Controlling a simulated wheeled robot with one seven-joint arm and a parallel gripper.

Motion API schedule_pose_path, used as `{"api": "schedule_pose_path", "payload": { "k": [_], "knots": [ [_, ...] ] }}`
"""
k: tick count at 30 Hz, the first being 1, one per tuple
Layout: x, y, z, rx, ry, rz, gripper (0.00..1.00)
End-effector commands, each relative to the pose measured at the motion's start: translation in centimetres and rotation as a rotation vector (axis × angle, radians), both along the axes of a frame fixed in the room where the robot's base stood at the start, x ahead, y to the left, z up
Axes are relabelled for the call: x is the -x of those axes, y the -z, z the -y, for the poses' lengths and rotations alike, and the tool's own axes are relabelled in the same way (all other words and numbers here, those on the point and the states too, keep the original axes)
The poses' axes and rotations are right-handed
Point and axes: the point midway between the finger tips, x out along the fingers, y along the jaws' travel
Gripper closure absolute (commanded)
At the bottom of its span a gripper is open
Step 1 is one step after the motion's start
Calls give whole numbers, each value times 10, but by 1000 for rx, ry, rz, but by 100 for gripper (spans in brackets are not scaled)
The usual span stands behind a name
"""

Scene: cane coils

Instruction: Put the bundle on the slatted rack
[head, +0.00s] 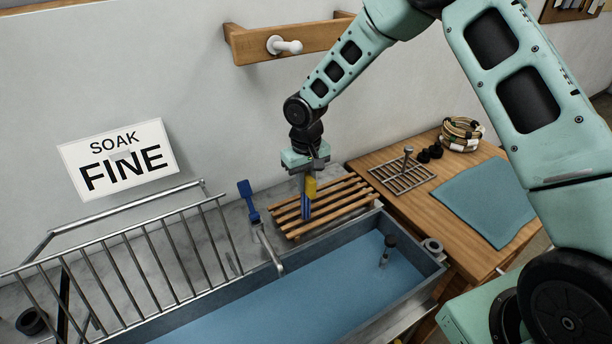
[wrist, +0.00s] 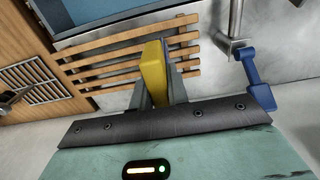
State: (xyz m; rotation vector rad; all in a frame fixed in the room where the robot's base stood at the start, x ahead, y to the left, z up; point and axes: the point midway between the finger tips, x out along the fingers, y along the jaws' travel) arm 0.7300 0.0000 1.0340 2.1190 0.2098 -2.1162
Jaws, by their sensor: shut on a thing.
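My gripper (head: 306,208) points down over the slatted rack (head: 348,203), a set of pale wooden slats beside the basin. It is shut on a yellow block-like thing (head: 310,187), which shows between the fingers in the wrist view (wrist: 153,70). I cannot tell if this yellow thing is the bundle, or if it touches the slats. The rack fills the upper middle of the wrist view (wrist: 122,38), partly hidden by the yellow thing and fingers. A tied coil of cane (head: 461,134) sits on the wooden table at the right.
The water-filled basin (head: 433,263) lies in front of the rack. A blue-handled tap (head: 246,195) stands close on the rack's left. A metal railing (head: 180,242) is farther left. The wooden table (head: 385,160) holds a metal grate (head: 400,181) and a blue mat (head: 487,203).

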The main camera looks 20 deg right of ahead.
Motion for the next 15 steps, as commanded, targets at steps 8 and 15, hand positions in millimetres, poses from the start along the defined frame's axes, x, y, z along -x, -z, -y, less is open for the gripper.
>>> {"api": "schedule_pose_path", "payload": {
  "k": [8, 15],
  "knots": [
    [0, 2, 0, 0, 0, 0, 100],
    [0, 3, 0, 0, 0, 0, 62]
  ]
}}
